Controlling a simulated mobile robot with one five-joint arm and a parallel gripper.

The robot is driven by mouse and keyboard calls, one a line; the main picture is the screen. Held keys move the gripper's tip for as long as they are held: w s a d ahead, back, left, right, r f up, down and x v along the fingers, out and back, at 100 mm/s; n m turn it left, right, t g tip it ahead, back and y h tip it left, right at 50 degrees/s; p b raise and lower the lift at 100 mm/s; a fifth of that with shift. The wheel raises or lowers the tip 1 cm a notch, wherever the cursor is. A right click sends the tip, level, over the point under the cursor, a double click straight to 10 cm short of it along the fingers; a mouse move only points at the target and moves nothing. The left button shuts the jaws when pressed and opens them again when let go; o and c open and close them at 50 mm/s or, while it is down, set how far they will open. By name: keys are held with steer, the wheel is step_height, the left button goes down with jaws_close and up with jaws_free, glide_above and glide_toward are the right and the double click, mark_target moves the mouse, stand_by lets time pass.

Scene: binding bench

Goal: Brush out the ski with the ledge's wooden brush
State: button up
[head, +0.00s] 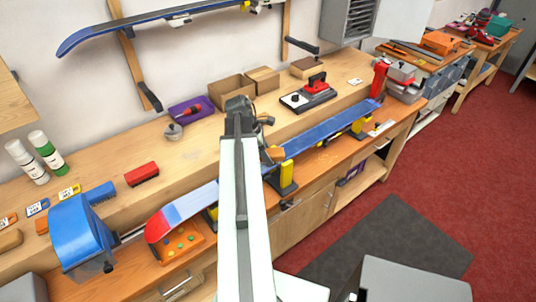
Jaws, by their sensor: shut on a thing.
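The ski (325,131), blue with a red and white tip, lies lengthwise on supports along the front of the bench. My arm crosses in front of its middle and hides part of it. My gripper (267,147) is mostly hidden behind my own arm. It is shut on the wooden brush (276,155), of which a brown edge shows just right of the arm, at the ski's top surface. Whether the brush touches the ski is hard to tell.
The raised ledge holds a red brush (141,173), blue brush (101,193), purple tray (191,109), cardboard boxes (231,91) and a waxing iron (315,86). A blue machine (80,235) stands left of the ski tip. Bottles (48,152) stand at the back left. Red floor lies right.

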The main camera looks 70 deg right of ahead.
steer(key=shift+f, duration=0.3)
steer(key=shift+r, duration=0.1)
